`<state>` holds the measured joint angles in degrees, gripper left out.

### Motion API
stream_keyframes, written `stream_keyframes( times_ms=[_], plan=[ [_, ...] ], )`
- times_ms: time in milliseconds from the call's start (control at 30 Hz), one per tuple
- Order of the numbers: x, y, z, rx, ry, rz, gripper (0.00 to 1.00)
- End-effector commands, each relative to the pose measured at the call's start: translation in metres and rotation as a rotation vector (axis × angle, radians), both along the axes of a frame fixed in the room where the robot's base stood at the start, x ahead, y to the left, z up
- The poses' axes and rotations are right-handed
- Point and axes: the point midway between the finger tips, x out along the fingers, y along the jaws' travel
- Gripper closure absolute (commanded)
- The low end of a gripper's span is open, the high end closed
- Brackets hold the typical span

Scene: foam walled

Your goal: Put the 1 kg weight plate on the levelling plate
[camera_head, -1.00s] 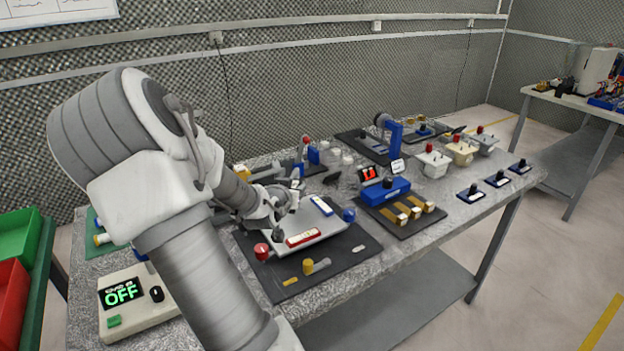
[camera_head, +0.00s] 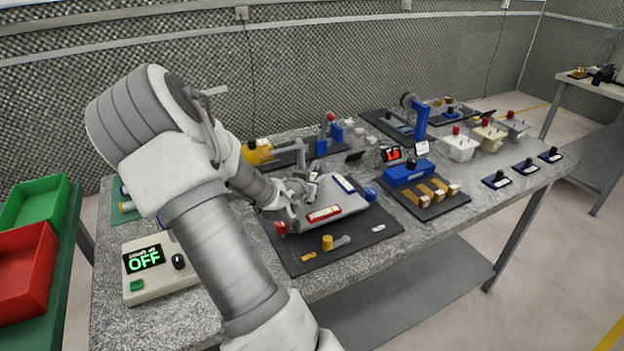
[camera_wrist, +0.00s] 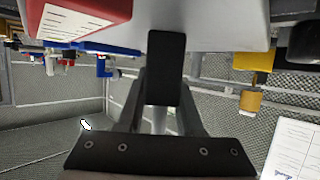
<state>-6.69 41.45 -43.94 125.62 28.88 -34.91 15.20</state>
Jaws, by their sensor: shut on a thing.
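The levelling plate (camera_head: 341,207) is a light grey plate on a dark mat in the head view. It carries a red vial (camera_head: 324,214), a blue vial (camera_head: 343,184), a red knob (camera_head: 280,227) and a blue knob (camera_head: 370,194). My gripper (camera_head: 297,199) is low over the plate's left rear part. In the wrist view, a black finger (camera_wrist: 165,68) reaches close to the plate's grey surface (camera_wrist: 215,22), with the red vial (camera_wrist: 78,16) near it. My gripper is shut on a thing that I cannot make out. I cannot identify the 1 kg weight plate.
A box reading OFF (camera_head: 155,268) stands at the front left. Red and green bins (camera_head: 28,262) stand left.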

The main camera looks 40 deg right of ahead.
Motion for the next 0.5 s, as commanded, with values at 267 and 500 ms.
stream_keyframes(
  times_ms=[267, 500],
  plan=[
    [-0.0001, 0.0000, -0.0003, 0.000, 0.000, 0.000, 0.35],
    [-0.0001, 0.0000, 0.0015, 0.000, 0.000, 0.000, 0.35]
  ],
)
